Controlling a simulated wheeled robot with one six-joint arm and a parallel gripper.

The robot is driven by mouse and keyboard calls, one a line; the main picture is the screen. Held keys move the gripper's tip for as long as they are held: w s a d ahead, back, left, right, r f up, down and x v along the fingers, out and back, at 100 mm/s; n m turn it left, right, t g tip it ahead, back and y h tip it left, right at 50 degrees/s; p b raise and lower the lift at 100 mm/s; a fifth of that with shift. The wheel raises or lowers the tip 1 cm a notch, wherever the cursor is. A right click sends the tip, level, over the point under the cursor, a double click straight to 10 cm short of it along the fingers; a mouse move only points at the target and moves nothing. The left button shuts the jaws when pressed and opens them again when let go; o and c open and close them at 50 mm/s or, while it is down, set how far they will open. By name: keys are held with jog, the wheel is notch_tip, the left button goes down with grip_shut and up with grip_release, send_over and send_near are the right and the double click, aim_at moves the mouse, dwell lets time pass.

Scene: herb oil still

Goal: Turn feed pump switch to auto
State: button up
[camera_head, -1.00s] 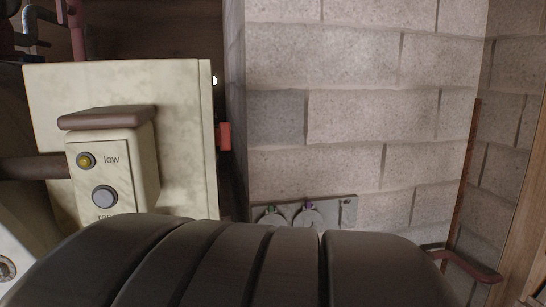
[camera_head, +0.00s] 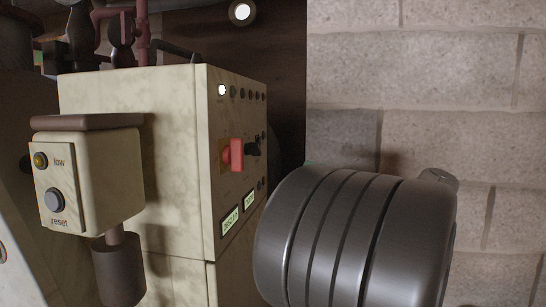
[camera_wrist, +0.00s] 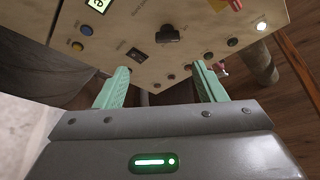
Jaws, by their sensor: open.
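The cream control cabinet (camera_head: 130,115) stands left of centre in the head view, its front panel seen at a steep angle. A black rotary switch (camera_head: 253,149) sits beside a red switch handle (camera_head: 232,155) on that panel. In the wrist view the black switch (camera_wrist: 170,34) is near the top centre, with small lettering beside it that I cannot read for certain. My gripper (camera_wrist: 161,85) is open and empty, its two pale green fingers apart, pointing toward the panel below the switch in the picture. In the head view my dark arm hides the gripper.
Several small buttons and lamps, one lit white (camera_wrist: 261,26), surround the switch. Two lit displays (camera_head: 230,222) sit low on the panel. A block wall (camera_head: 430,120) stands at right.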

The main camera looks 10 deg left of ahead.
aim_at(260, 151)
jog(key=shift+n, duration=0.3)
jog(key=p+x, duration=0.1)
jog(key=x, duration=0.3)
jog(key=p+x, duration=0.1)
jog(key=x, duration=0.4)
jog(key=r+p+x, duration=0.1)
jog(key=p+x, duration=0.1)
jog(key=x, duration=0.3)
jog(key=shift+s, duration=0.35)
jog(key=shift+c, duration=0.4)
jog(key=c, duration=0.9)
